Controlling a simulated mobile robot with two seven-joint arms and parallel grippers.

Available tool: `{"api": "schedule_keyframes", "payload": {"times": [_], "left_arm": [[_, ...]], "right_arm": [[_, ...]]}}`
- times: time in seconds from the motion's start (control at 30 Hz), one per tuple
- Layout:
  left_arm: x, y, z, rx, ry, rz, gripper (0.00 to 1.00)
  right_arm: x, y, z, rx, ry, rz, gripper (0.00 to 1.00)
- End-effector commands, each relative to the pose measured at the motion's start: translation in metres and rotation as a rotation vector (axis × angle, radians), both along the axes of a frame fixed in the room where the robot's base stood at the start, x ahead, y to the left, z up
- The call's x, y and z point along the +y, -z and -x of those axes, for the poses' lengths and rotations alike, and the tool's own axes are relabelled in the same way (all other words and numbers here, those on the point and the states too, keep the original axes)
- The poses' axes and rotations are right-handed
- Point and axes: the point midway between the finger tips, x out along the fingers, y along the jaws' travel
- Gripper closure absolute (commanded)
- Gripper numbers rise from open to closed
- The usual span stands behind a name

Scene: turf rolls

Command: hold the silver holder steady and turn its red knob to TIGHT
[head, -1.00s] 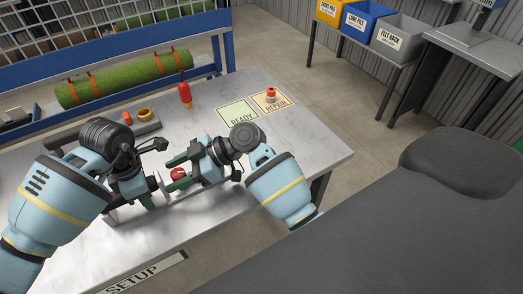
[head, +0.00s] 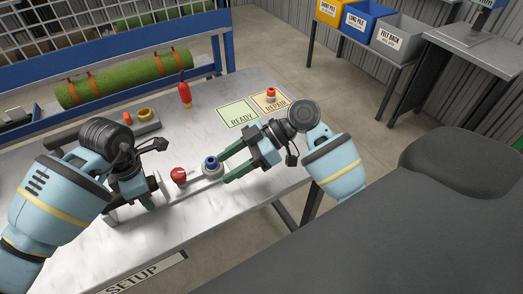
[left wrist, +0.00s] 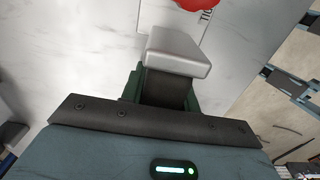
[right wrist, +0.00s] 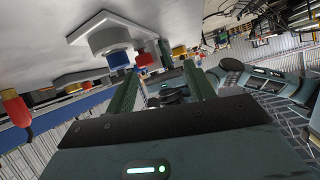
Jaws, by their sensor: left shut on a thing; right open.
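The silver holder (head: 198,183) is a long flat piece lying on the bench. Its red knob (head: 179,175) stands near its middle, with a small pale mark beside it; I cannot read the setting. A grey round part with a blue top (head: 210,163) stands at its right end. My left gripper (head: 147,201) is shut on the holder's left end, a silver block (left wrist: 178,52) in the left wrist view. My right gripper (head: 226,167) is open and empty, right of the blue-topped part and apart from the red knob. The right wrist view also shows the red knob (right wrist: 144,60).
Behind are a green READY card (head: 238,113) and a REPAIR card (head: 262,103) bearing a small red-topped part (head: 271,94). The bench front is clear.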

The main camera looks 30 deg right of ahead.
Motion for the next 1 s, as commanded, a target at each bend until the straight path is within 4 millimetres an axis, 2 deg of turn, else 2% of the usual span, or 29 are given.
{"api": "schedule_keyframes", "payload": {"times": [0.03, 0.6, 1.0], "left_arm": [[0.001, 0.008, 0.003, 0.014, 0.0, -0.006, 1.0], [0.001, 0.008, 0.003, 0.014, 0.0, -0.007, 1.0], [0.001, 0.008, 0.003, 0.014, 0.0, -0.007, 1.0]], "right_arm": [[-0.003, 0.007, 0.009, 0.038, -0.011, 0.011, 0.47], [-0.028, 0.04, 0.096, 0.429, -0.106, 0.142, 0.47], [-0.014, 0.085, 0.147, 0.369, -0.226, 0.237, 0.47]]}}
